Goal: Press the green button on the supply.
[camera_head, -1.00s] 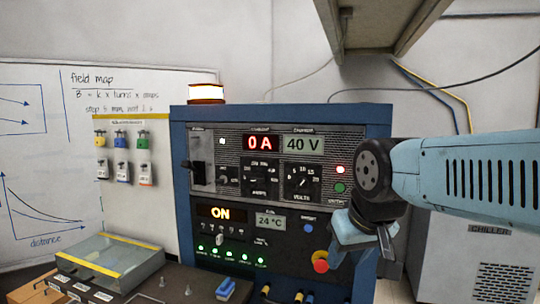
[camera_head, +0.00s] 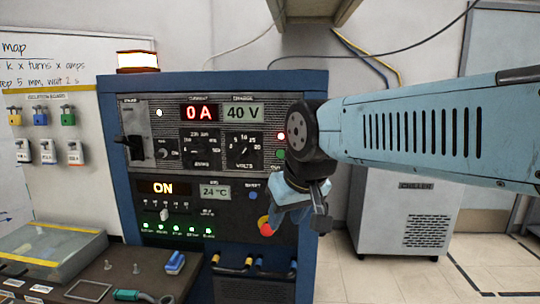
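The supply (camera_head: 212,82) is a blue-framed cabinet with a dark panel, showing 0 A and 40 V in its upper part and a lit ON in its lower part. My gripper (camera_head: 297,215) hangs in front of the supply's right side, below and slightly right of the green button in the picture. Its fingers point down; their gap and the distance to the panel cannot be told. I see nothing held.
A bench (camera_head: 120,270) with a clear-lidded box (camera_head: 45,248) and tools stands front left. A chiller (camera_head: 398,215) stands at right. A shelf (camera_head: 316,10) hangs overhead.

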